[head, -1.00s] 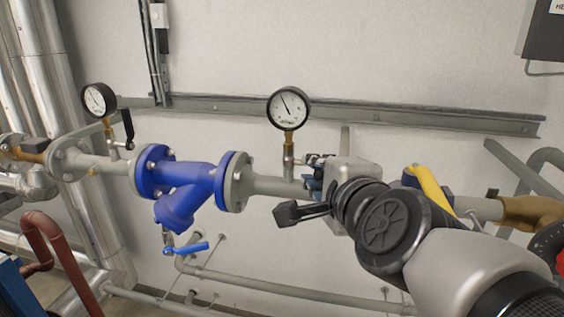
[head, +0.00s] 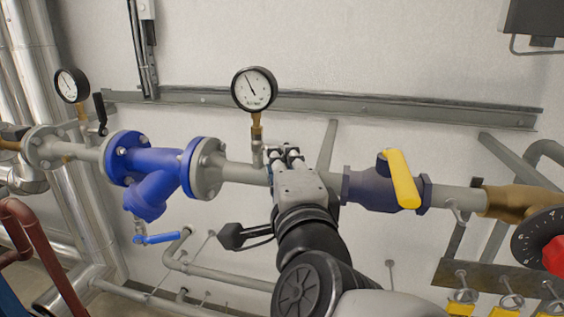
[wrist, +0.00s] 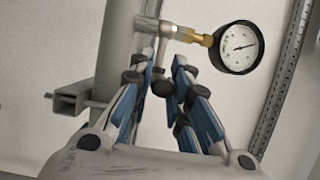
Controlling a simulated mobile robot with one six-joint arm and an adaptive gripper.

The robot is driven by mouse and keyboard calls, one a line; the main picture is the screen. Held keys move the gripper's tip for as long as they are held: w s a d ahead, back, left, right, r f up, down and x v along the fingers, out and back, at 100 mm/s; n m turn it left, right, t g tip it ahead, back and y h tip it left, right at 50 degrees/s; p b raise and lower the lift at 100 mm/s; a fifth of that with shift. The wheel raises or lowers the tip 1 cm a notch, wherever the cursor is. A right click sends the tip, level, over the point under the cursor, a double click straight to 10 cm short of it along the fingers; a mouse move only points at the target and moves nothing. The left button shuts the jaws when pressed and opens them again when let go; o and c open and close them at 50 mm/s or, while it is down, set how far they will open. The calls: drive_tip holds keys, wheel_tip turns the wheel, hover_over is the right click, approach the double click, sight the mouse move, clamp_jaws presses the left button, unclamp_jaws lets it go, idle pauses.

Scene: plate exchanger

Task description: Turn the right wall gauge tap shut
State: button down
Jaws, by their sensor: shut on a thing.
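The right wall gauge (head: 254,89) is a white dial with a black rim on a brass and grey stem above the grey pipe. It also shows in the wrist view (wrist: 238,47). My gripper (head: 285,153) is just right of the stem, at the tap. In the wrist view its blue-padded fingers (wrist: 165,84) are on either side of the dark tap handle (wrist: 163,89), shut on it. Most of the handle is hidden by the fingers, so its exact angle is unclear.
A left gauge (head: 71,85) with an upright black lever (head: 100,113) stands further left. A blue strainer (head: 150,170) is on the pipe, left of my gripper. A yellow valve lever (head: 402,178) is close on the right. A wall rail (head: 380,107) runs behind.

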drive_tip(key=c, duration=1.5)
unclamp_jaws()
drive_tip(key=s, duration=0.7)
drive_tip(key=shift+s+d+f, duration=0.1)
drive_tip(key=shift+s+d, duration=0.15)
drive_tip(key=shift+d, duration=0.05)
